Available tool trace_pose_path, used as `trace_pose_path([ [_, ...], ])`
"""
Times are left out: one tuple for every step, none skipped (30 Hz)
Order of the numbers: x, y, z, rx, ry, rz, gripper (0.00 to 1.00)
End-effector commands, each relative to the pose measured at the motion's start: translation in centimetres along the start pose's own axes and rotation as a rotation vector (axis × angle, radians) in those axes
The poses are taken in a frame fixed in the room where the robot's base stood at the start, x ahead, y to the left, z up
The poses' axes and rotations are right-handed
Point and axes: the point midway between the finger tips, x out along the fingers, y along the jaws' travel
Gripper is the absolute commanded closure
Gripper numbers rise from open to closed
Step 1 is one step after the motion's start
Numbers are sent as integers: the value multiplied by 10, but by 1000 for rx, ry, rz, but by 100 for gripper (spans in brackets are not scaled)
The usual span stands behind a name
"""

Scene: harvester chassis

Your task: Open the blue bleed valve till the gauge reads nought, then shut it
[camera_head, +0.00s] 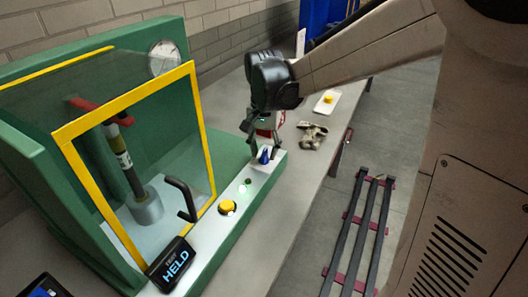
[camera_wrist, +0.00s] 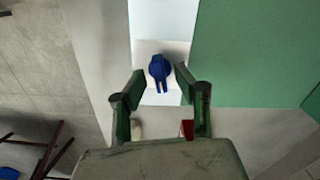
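The blue bleed valve (camera_head: 264,155) sits on the pale strip at the far end of the green test bench. In the wrist view the valve (camera_wrist: 160,68) is a round blue knob with a lever pointing towards my gripper. My gripper (camera_head: 256,143) is close above the valve. In the wrist view my gripper (camera_wrist: 160,80) is open, one fingertip on each side of the valve, with visible gaps. The round gauge (camera_head: 163,58) is on the cabinet's top back; its reading is too small to tell.
The green cabinet (camera_head: 40,190) has a yellow-framed clear guard (camera_head: 70,150) with a black handle (camera_head: 183,197); a hose (camera_head: 124,155) stands inside. Gloves (camera_head: 312,135) lie on the grey table.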

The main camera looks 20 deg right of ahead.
Motion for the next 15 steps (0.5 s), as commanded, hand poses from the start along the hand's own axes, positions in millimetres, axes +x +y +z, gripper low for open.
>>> trace_pose_path([
  [-7,0,0,0,0,0,70],
  [-11,0,0,0,0,0,70],
  [-18,0,1,0,0,0,70],
  [-24,0,0,0,0,0,70],
  [-29,0,0,0,0,0,70],
  [-37,0,0,0,0,0,70],
  [-43,0,1,0,0,0,70],
  [-50,0,0,0,0,0,70],
  [-57,0,0,0,0,0,70],
  [-63,0,0,0,0,0,70],
  [-69,0,1,0,0,0,70],
  [-76,0,0,0,0,0,70],
  [-81,0,0,0,0,0,70],
  [-86,0,0,0,0,0,70],
  [-91,0,0,0,0,0,70],
])
